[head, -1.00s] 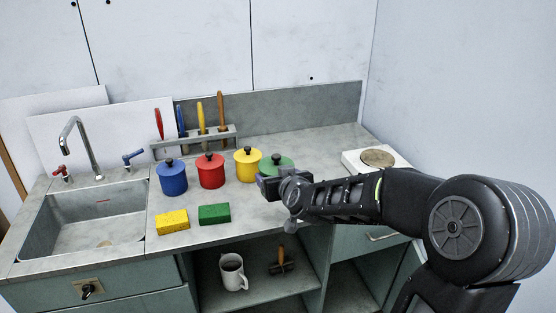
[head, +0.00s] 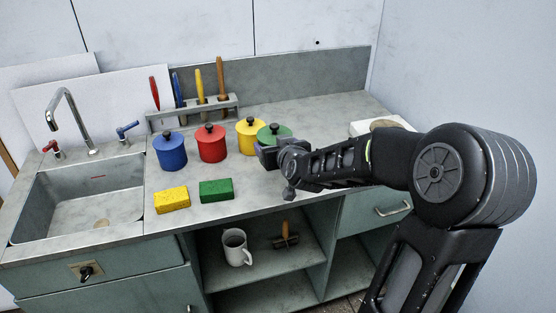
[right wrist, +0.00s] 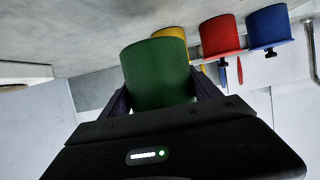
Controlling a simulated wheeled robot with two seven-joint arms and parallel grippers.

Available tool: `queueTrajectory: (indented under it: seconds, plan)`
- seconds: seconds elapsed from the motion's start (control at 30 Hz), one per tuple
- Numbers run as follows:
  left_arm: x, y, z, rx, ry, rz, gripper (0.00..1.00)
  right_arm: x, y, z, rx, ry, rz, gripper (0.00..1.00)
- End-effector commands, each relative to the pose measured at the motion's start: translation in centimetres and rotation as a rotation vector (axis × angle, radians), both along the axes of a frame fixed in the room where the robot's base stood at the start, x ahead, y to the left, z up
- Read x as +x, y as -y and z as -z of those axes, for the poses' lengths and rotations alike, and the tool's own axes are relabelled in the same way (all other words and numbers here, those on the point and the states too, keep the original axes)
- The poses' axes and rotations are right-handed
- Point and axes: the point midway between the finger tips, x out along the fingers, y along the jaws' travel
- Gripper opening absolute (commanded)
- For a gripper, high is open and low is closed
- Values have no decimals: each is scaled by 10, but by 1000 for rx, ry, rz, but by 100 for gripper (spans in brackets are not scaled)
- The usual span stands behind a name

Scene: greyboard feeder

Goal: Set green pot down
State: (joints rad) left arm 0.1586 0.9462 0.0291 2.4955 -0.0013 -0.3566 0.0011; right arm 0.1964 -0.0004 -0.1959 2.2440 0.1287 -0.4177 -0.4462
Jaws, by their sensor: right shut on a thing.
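The green pot (head: 274,132) stands at the right end of a row of lidded pots on the counter, partly hidden behind my right gripper (head: 270,156). In the right wrist view the green pot (right wrist: 158,76) sits between the two fingers of my right gripper (right wrist: 160,98), which is shut on it. The pot looks upright at counter level; I cannot tell whether its base touches the counter. My left gripper is not in view.
Yellow (head: 250,137), red (head: 211,144) and blue (head: 170,151) pots stand to the left. Yellow (head: 172,200) and green (head: 216,191) sponges lie in front. A sink (head: 85,203) is at left. A hotplate (head: 362,127) is behind my arm.

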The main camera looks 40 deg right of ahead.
Motion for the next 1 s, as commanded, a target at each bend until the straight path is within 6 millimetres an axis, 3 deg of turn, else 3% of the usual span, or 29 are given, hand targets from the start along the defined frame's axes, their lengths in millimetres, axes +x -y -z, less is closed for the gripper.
queueTrajectory:
  seconds: [0.03,0.13,0.47,0.77,1.0]
  plan:
    - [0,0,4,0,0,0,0,0,0,12,0,-3,0,0]
    - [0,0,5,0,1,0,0,0,0,24,-1,-1,0,0]
    - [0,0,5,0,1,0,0,0,0,26,0,3,1,0]
    - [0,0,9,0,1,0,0,0,0,61,1,-2,0,0]
    - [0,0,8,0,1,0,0,0,0,63,-1,3,0,0]
